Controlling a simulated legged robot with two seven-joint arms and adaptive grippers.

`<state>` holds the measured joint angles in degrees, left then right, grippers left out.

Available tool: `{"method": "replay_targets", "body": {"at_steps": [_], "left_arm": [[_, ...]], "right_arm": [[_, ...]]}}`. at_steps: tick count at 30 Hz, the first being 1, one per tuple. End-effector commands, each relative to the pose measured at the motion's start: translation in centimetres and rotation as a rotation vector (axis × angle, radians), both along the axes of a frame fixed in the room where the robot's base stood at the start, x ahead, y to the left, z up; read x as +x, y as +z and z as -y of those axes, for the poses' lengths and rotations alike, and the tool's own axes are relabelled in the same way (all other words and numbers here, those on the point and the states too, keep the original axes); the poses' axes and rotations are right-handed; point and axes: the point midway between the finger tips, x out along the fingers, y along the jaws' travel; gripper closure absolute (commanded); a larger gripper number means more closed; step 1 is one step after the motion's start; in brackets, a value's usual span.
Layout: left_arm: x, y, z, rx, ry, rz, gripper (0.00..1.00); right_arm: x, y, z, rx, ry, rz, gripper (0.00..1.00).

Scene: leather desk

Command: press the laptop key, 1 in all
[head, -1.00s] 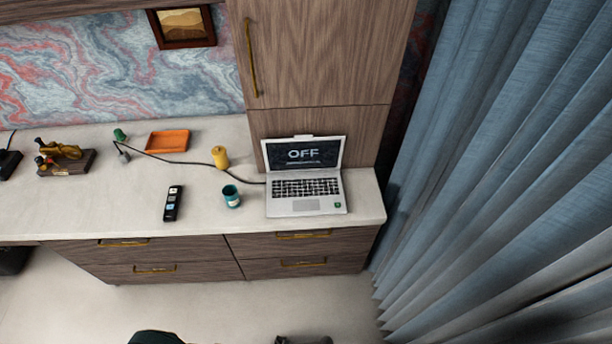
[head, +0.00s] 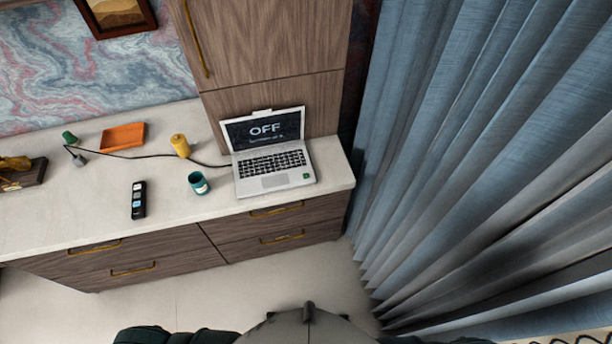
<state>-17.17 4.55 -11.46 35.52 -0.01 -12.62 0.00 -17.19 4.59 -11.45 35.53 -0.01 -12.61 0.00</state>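The silver laptop (head: 243,184) stands open on the right part of the pale desk top (head: 110,222). Its dark screen (head: 264,129) reads "OFF". Its black keyboard (head: 272,163) faces up, and a small green key or mark (head: 306,176) sits at the front right of the palm rest. No gripper is in view. Parts of my own body show at the bottom edge, well short of the desk.
A teal cup (head: 198,184) stands just left of the laptop, with a yellow object (head: 181,146) behind it. A black remote (head: 138,200) and an orange tray (head: 123,137) lie further left. A blue curtain (head: 450,150) hangs at the right. The floor before the drawers is clear.

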Motion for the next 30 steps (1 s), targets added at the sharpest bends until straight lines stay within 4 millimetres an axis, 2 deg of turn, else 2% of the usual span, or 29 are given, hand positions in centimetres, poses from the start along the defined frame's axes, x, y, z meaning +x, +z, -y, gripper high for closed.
{"method": "replay_targets", "body": {"at_steps": [1, 9, 30], "left_arm": [[-0.01, 0.00, -0.01, 0.000, 0.000, 0.000, 0.32], [-0.01, 0.00, -0.01, 0.000, 0.000, 0.000, 1.00], [0.00, 0.00, -0.03, 0.000, 0.000, 0.000, 1.00]], "right_arm": [[0.00, 0.00, 0.00, 0.000, 0.000, 0.000, 0.60], [0.00, 0.00, -0.01, 0.000, 0.000, 0.000, 0.60], [0.01, 0.00, -0.02, 0.000, 0.000, 0.000, 0.60]]}}
